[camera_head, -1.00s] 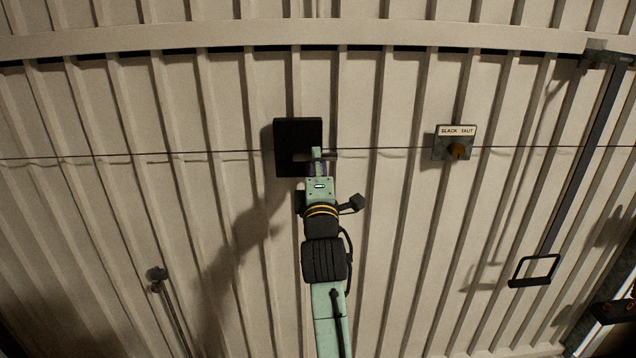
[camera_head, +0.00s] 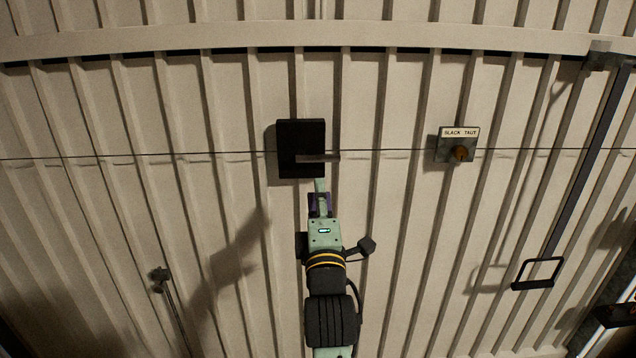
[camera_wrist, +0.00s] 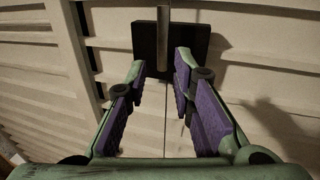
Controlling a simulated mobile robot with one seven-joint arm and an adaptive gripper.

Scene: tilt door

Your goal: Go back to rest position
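The ribbed tilt door (camera_head: 400,220) fills the head view. A dark square plate (camera_head: 301,140) with a short handle bar (camera_head: 318,157) is mounted on it near the middle; the plate (camera_wrist: 150,45) and bar (camera_wrist: 163,40) also show in the wrist view. My gripper (camera_head: 320,186) is just below the plate in the head view and apart from the handle. In the wrist view my gripper (camera_wrist: 155,75) has its two purple-padded fingers spread, with nothing held between them. The handle bar lies beyond the fingertips there.
A thin cable (camera_head: 380,151) runs across the door. A long arm with a loop handle (camera_head: 538,273) hangs at right. A thin rod (camera_head: 172,305) stands at lower left.

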